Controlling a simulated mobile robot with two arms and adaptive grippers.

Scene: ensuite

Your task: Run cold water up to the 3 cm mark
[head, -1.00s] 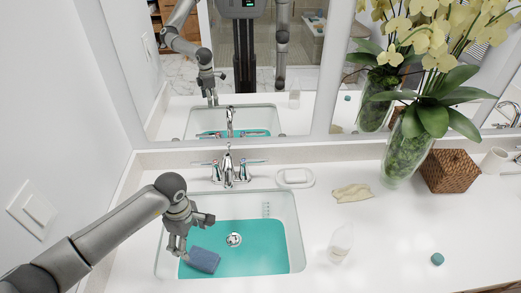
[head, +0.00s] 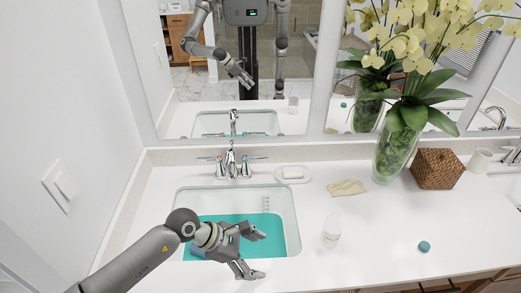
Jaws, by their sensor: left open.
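The white sink basin (head: 292,222) holds teal-looking water (head: 272,222) over its floor. A small marked scale (head: 266,204) stands on the back right wall; its figures are too small to read. The chrome tap (head: 231,162) stands behind the basin, with a left lever (head: 208,159) and a right lever (head: 252,158). No stream from the spout can be made out. My left gripper (head: 257,254) is open and empty over the front right of the basin, hiding the drain. A blue-grey block (head: 196,251) lies at the basin's left, partly behind my wrist. My right gripper is outside the direct view.
A soap dish (head: 292,173), a yellowish cloth (head: 347,188), a clear bottle (head: 332,229) and a teal round item (head: 424,247) are on the counter. An orchid vase (head: 392,155) and woven box (head: 437,169) stand back right. A mirror (head: 290,85) is behind. Front right counter is mostly clear.

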